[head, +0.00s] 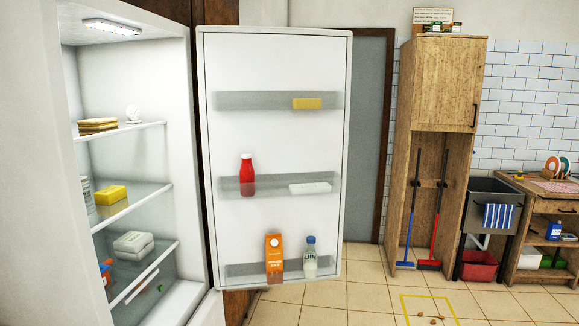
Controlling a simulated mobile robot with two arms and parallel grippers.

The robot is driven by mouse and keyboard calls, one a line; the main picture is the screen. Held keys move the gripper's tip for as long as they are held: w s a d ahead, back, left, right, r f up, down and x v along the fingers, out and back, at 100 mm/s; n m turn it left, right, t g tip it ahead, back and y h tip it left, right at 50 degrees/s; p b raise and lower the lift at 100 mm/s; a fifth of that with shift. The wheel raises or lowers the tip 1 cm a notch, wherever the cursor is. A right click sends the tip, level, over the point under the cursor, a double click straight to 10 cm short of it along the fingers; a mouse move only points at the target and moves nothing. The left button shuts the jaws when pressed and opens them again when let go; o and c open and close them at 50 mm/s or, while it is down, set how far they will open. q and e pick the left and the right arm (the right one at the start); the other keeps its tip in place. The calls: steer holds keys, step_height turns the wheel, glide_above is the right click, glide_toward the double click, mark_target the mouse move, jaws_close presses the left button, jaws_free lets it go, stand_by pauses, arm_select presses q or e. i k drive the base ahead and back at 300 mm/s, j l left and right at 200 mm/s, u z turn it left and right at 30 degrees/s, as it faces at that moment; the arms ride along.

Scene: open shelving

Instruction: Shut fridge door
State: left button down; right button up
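The fridge (188,150) stands at the left with its lit inside and shelves in view. The fridge door (275,60) stands wide open to the right of the body, its inner face towards me. Its racks hold a red bottle (247,176), a yellow block (307,103), a white pack (310,188), an orange carton (274,259) and a clear bottle (310,258). Neither of my grippers shows in the head view.
Fridge shelves hold a sandwich (97,126) and several packs. A wooden cabinet (440,85) with brooms, a dark sink (489,190) and a wooden counter (540,212) stand at the right. Tiled floor (350,300) is clear in front, except small bits inside a yellow outline (428,297).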

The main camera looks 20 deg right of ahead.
mark_target(250, 78)
steer(key=i+l+z, duration=0.6)
steer(key=i+z, duration=0.15)
steer(key=i+l+z, duration=0.1)
steer(key=i+z, duration=0.6)
steer(key=i, duration=0.2)
steer(key=i+l+z, duration=0.15)
steer(key=i, duration=1.45)
steer(key=i+u, duration=0.2)
steer(key=u, duration=0.2)
steer(key=i+u, duration=0.25)
steer(key=u, duration=0.15)
steer(key=i+l+u, duration=0.15)
steer(key=u, duration=0.3)
steer(key=i+l+u, duration=0.2)
steer(key=u, duration=0.2)
steer(key=i+u, duration=0.15)
steer(key=u, duration=0.35)
steer(key=i+l+u, duration=0.15)
steer(key=u, duration=0.3)
steer(key=i+l+u, duration=0.15)
steer(key=u, duration=0.35)
steer(key=i+l+u, duration=0.15)
steer(key=u, duration=0.35)
steer(key=l+u, duration=0.25)
steer(key=u, duration=0.2)
steer(key=i+l+u, duration=0.15)
steer(key=l+u, duration=0.2)
steer(key=i+l+u, duration=0.15)
steer(key=l+u, duration=0.2)
steer(key=l, duration=0.05)
